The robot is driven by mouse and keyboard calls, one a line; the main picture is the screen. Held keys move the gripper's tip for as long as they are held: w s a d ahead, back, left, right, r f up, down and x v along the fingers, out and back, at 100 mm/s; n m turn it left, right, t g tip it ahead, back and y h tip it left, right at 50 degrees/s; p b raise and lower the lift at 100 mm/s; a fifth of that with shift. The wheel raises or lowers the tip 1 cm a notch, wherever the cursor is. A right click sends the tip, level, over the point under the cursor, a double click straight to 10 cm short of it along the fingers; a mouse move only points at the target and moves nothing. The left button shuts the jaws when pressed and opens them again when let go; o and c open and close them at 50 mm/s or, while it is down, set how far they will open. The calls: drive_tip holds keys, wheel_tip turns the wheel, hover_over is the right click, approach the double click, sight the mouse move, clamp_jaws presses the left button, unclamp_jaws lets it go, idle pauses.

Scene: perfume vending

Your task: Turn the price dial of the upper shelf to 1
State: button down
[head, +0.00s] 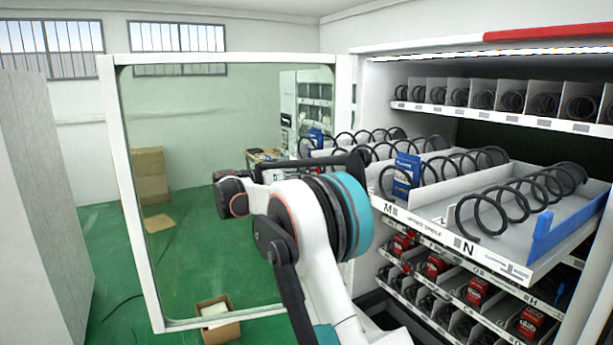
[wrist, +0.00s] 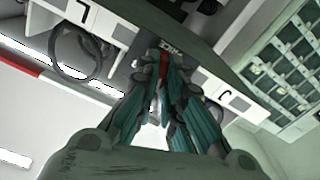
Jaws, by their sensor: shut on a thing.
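The upper shelf (head: 541,265) is pulled out of the machine, with letter labels M and N on its front edge. In the wrist view, my gripper (wrist: 164,72) has its teal-and-dark fingers closed together at the shelf's front strip (wrist: 209,82). A small red part (wrist: 163,66) shows between the fingertips, where the price dial is gripped. The dial's face is mostly covered by the fingers, and its number cannot be read. In the head view my own arm hides the fingertips and the dial.
The machine's glass door (head: 134,200) stands open at the left. Wire coils and blue boxes (head: 406,176) stand on the pulled-out shelf. Lower shelves with red boxes (head: 437,267) sit close below. A cardboard box (head: 217,318) is on the green floor.

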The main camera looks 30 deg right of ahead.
drive_tip(key=shift+w+n+b, duration=0.1)
drive_tip(key=shift+n+b, duration=0.8)
drive_tip(key=shift+n, duration=3.3)
drive_tip(key=c, duration=1.7)
unclamp_jaws()
drive_tip(key=shift+f, duration=0.1)
drive_tip(key=shift+a, duration=0.1)
drive_tip(key=a, duration=1.2)
